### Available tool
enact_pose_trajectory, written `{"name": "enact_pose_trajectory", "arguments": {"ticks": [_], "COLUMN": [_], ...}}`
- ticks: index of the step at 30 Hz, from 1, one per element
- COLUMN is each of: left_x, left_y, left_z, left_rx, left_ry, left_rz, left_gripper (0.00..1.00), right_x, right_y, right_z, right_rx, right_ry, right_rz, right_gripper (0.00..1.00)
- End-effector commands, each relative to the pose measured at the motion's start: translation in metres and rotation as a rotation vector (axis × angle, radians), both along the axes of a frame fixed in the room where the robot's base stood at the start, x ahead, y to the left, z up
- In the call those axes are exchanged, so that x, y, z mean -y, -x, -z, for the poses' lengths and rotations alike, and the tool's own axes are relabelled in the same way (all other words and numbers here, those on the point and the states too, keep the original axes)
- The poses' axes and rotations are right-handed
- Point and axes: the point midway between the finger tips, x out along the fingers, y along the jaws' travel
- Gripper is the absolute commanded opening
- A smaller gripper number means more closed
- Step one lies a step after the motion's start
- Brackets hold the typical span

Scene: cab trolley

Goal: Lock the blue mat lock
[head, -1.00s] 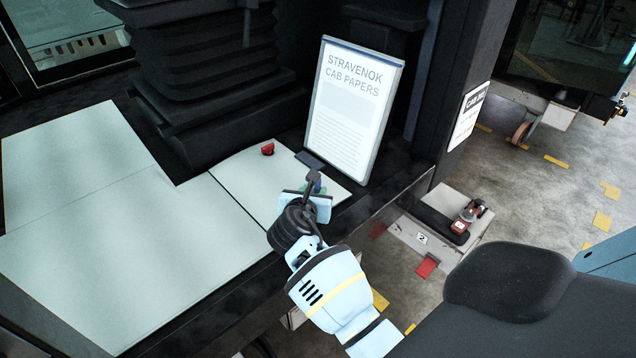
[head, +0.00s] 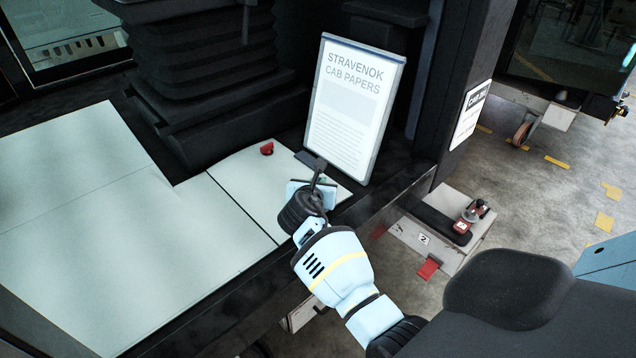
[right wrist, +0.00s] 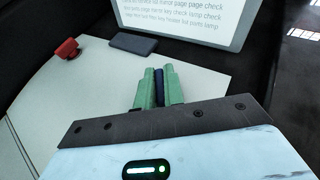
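The blue mat lock (right wrist: 159,87) shows in the right wrist view as a narrow dark blue upright piece between the green fingertips of my right gripper (right wrist: 159,88). The fingers lie close against it on both sides, and my right gripper appears shut on it. In the head view my right gripper (head: 323,181) is at the right end of the pale floor mat (head: 235,190), in front of the paper stand. The lock cannot be made out there, hidden by the gripper. Its turn position cannot be told. My left gripper is not in view.
A red mat lock (head: 267,148) sits on the same mat, further left; it also shows in the right wrist view (right wrist: 66,50). A framed paper stand (head: 352,110) rises close behind my gripper. A black bellows seat base (head: 215,90) stands behind the mats. The cab edge drops to the right.

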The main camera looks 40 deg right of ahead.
Motion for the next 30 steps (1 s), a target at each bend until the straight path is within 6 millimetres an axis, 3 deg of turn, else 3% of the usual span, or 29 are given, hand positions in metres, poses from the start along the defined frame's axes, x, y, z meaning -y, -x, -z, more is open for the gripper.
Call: {"name": "enact_pose_trajectory", "arguments": {"ticks": [14,22,30], "left_x": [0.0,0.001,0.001], "left_y": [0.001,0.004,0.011], "left_z": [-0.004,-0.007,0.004], "left_rx": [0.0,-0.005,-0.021], "left_ry": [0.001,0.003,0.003], "left_rz": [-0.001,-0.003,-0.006], "left_gripper": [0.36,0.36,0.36], "right_x": [0.0,0.0,0.0], "right_y": [0.0,-0.001,-0.001], "right_z": [-0.001,-0.001,0.002], "right_rx": [-0.002,-0.002,-0.002], "right_ry": [0.002,0.002,0.001], "right_rz": [0.044,0.214,0.42], "right_gripper": [0.0,0.0,0.0]}}
